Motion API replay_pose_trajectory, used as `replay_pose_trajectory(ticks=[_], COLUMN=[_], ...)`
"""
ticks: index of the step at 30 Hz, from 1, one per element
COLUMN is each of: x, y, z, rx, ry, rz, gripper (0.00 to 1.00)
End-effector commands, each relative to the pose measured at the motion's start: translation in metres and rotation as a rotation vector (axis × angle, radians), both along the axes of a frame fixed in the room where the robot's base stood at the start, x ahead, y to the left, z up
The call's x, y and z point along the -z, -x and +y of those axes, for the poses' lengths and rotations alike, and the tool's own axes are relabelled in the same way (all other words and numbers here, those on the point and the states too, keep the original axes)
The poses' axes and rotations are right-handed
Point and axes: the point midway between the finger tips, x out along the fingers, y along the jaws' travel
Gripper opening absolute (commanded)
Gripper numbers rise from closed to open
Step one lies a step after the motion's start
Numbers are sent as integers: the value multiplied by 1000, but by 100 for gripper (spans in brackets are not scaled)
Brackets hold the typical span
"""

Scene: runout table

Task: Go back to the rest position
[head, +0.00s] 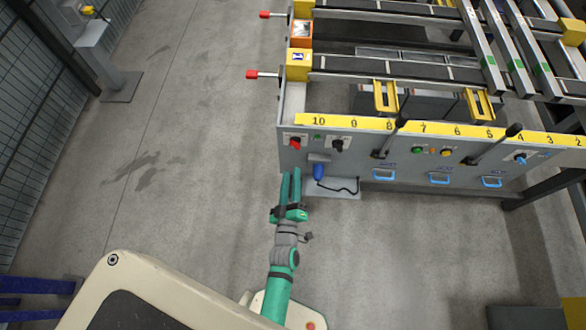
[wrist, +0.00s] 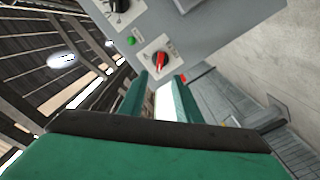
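My gripper (head: 290,186) is in the head view, in front of the left end of the runout table (head: 288,160). Its two green fingers are apart with nothing between them, and point toward the table's front panel. In the wrist view the fingers (wrist: 165,98) also stand apart, with a red rotary switch (wrist: 161,59) just beyond them. This red switch (head: 295,143) sits near the left end of the panel in the head view. I cannot tell whether a fingertip touches the panel.
A blue plug (head: 318,171) with a black cable hangs below the panel, right of my gripper. Two levers (head: 493,146) stick out from the panel, with blue handles (head: 384,175) below.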

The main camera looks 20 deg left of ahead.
Motion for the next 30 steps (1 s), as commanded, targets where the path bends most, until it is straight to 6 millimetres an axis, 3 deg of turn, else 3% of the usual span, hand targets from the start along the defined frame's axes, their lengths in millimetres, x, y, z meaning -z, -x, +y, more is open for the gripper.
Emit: replay_pose_trajectory(ticks=[8, 12, 20, 30], x=[0, -2, -21, -77], y=[0, 12, 82, 175], z=[0, -9, -61, -127], rx=[0, 17, 128, 289], ry=[-1, -29, -220, -497], rz=[0, 19, 130, 263], gripper=[30, 30, 30, 30])
